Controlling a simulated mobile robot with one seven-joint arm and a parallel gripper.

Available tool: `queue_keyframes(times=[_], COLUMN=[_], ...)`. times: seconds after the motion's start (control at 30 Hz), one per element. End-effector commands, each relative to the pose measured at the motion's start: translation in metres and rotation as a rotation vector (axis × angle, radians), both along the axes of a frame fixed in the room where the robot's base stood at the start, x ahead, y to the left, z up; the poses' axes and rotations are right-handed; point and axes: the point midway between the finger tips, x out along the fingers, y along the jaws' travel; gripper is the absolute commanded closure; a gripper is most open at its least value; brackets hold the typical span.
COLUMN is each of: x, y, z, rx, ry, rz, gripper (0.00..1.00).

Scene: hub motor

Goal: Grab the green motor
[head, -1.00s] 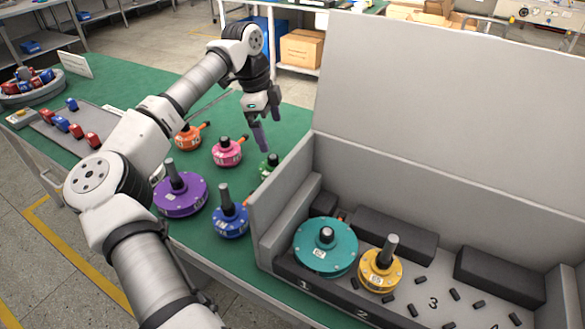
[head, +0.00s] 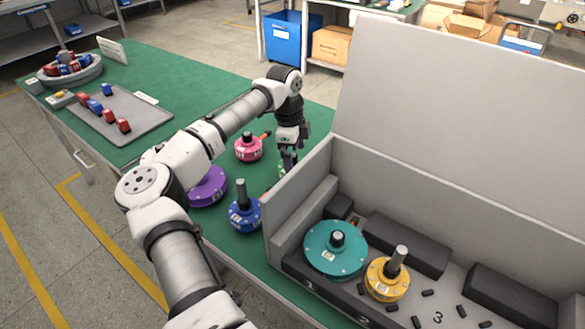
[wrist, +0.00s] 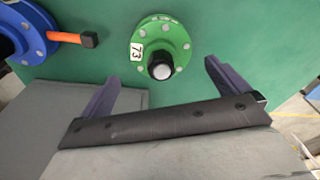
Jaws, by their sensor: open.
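The green motor (wrist: 153,28) is a round flange with screws, a tag reading 73 and a black-capped shaft. It stands on the green table, upper middle of the wrist view. In the head view it is mostly hidden behind my gripper and the grey box wall. My gripper (wrist: 163,72) is open and empty, its two purple fingers spread left and right of the shaft's line, apart from the motor in the picture. In the head view, my gripper (head: 288,160) points down over the motor's spot. How far it is above the motor I cannot tell.
The grey box (head: 290,210) with a tall back panel stands just right of my gripper, holding a teal motor (head: 335,250) and a yellow motor (head: 385,282). Blue (head: 244,214), purple (head: 210,190) and pink (head: 248,150) motors stand to the left. A tray (head: 150,115) lies farther left.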

Motion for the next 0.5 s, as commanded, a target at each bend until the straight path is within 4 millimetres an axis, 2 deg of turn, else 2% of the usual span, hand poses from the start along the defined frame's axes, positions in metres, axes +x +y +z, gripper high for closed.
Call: queue_keyframes(times=[0.17, 0.3, 0.5], x=[0.005, 0.004, 0.005], y=[0.007, 0.005, 0.004], z=[-0.023, -0.042, -0.049], rx=[-0.002, -0.001, 0.000], ry=[0.005, 0.002, 0.000], rz=[0.002, 0.000, -0.001], gripper=[0.00, 0.00, 0.00])
